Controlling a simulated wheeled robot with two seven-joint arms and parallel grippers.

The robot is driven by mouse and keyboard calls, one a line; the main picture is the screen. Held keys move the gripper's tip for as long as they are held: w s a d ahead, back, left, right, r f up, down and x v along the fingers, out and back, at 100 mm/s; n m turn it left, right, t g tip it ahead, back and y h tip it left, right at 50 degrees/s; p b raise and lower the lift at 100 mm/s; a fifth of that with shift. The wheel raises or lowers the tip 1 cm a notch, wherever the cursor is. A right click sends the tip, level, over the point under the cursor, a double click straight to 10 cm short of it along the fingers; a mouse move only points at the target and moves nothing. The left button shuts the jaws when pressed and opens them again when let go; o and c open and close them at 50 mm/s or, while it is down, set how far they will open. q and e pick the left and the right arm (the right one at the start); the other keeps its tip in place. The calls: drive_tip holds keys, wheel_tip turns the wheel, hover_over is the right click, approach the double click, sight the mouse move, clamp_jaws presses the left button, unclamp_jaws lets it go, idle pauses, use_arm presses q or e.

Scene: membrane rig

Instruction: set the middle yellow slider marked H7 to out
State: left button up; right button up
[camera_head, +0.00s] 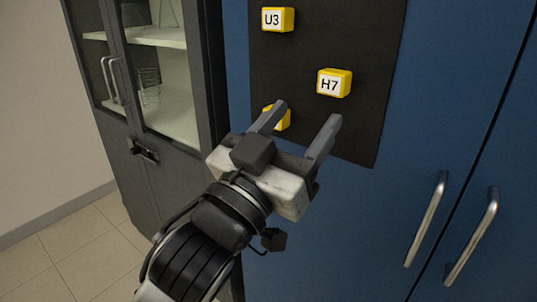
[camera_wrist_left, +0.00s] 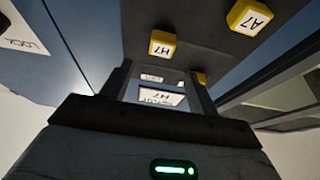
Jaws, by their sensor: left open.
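The H7 slider (camera_head: 334,83) is a yellow block with a white label, sticking out from a black panel (camera_head: 365,128) on a blue cabinet. It also shows in the left wrist view (camera_wrist_left: 162,44), label upside down. My left gripper (camera_head: 306,113) is open and empty, with its fingertips just below the H7 slider, not around it. My right gripper is in neither view.
The U3 slider (camera_head: 277,19) sits up and left of H7. Metal door handles (camera_head: 426,218) stand out at right. A grey glass-door cabinet (camera_head: 160,80) stands left.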

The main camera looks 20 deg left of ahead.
use_arm(q)
drive_tip(key=p+v, duration=0.5)
drive_tip(key=v, duration=0.2)
drive_tip(key=shift+r+p, duration=0.2)
drive_tip(key=shift+p, duration=0.15)
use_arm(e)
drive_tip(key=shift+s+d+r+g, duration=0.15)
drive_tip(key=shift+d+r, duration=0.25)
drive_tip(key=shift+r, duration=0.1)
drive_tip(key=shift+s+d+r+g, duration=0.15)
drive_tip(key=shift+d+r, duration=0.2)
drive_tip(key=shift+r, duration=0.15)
use_arm(q)
drive_tip(key=shift+d, duration=0.1)
wheel_tip(320, 180, down, 18)
drive_tip(key=w+a+n+g+y, duration=0.1)
drive_tip(key=w+a+g+y, duration=0.15)
drive_tip(key=g, duration=0.25)
drive_tip(key=s+a+f+g+y, duration=0.1)
drive_tip(key=s+f+g, duration=0.2)
drive_tip(key=f, duration=0.6)
drive_tip(key=s+a+f+g+y, duration=0.2)
drive_tip(key=s+f, duration=0.3)
drive_tip(key=f, duration=0.5)
drive_tip(key=shift+s+a+n+g, duration=0.25)
drive_tip(key=shift+a+n+g, duration=0.1)
drive_tip(key=shift+g, duration=0.15)
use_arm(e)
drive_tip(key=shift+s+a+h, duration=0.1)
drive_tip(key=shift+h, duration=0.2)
